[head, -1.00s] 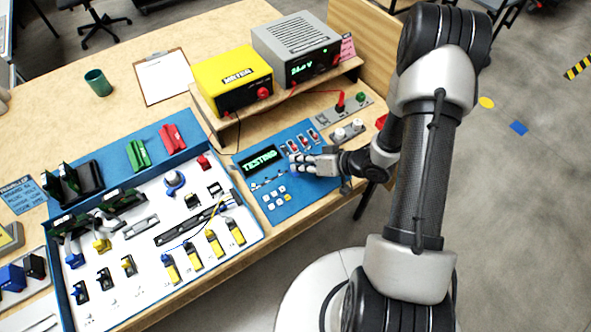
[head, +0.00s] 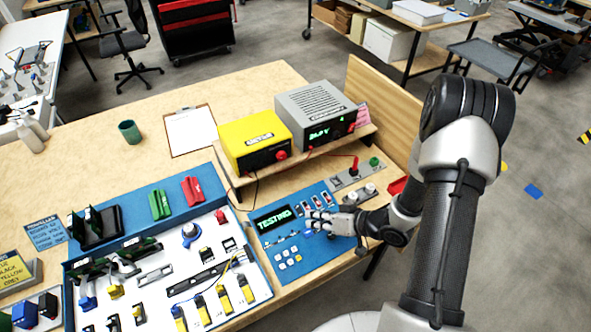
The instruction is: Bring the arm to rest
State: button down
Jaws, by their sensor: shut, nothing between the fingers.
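My gripper (head: 312,221) is at the end of my arm, which comes in from the right. It is over the right part of the blue test panel (head: 300,267), close to its small switches. The fingers look shut and empty. Whether the fingertips touch the panel cannot be told from this view.
Left of the panel is a white board (head: 150,292) with several connectors and parts in a blue frame. Behind the panel, a shelf holds a yellow meter (head: 254,138) and a grey power supply (head: 315,112).

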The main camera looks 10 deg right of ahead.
jog(key=w+d+r+h, duration=0.5)
jog(key=d+r+h, duration=0.25)
jog(key=r, duration=0.35)
jog(key=s+d+r+m+h, duration=0.1)
jog(key=s+r, duration=0.1)
jog(key=r, duration=0.3)
jog(key=s+d+r+h, duration=0.2)
jog(key=r, duration=0.4)
jog(key=s+a+r+g, duration=0.1)
jog(key=s+a+r, duration=0.2)
jog(key=s, duration=0.4)
jog(key=s+a+r+m+g+y, duration=0.1)
jog(key=s+a+r, duration=0.2)
jog(key=s, duration=0.5)
jog(key=s+a+r+y, duration=0.1)
jog(key=s+a+r, duration=0.2)
jog(key=s+a, duration=0.2)
jog(key=s, duration=0.2)
jog(key=shift+s+a+g, duration=0.2)
jog(key=shift+s+g, duration=0.15)
jog(key=shift+g, duration=0.05)
